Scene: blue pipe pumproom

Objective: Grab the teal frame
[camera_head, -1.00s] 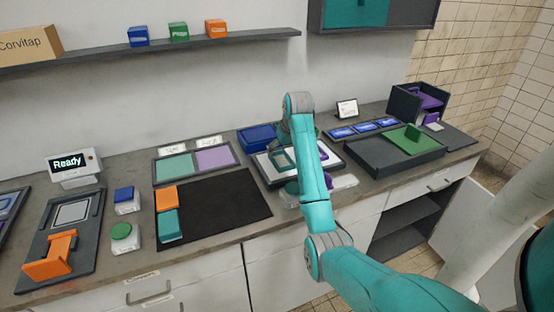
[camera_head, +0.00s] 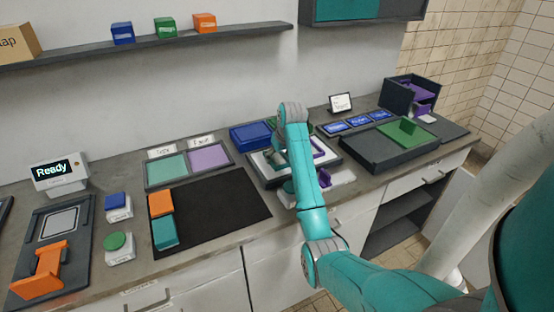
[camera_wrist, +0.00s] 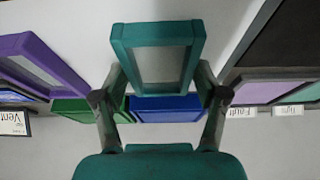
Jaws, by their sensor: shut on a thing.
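In the wrist view, my gripper (camera_wrist: 160,78) has one finger on each side of the teal frame (camera_wrist: 197,38) and is shut on it. The frame is an open rectangle, with a grey-white surface showing through its middle. In the head view my arm hides most of the gripper and the frame, above the light tray on the counter. A purple frame (camera_head: 318,152) lies to the right of the gripper there; it also shows at the left of the wrist view (camera_wrist: 42,62).
A blue bin (camera_head: 250,133) stands behind the light tray. A dark tray with a green panel (camera_head: 402,131) is to the right. A black mat (camera_head: 215,210) with an orange and a teal block lies to the left. A shelf (camera_head: 215,40) runs along the wall.

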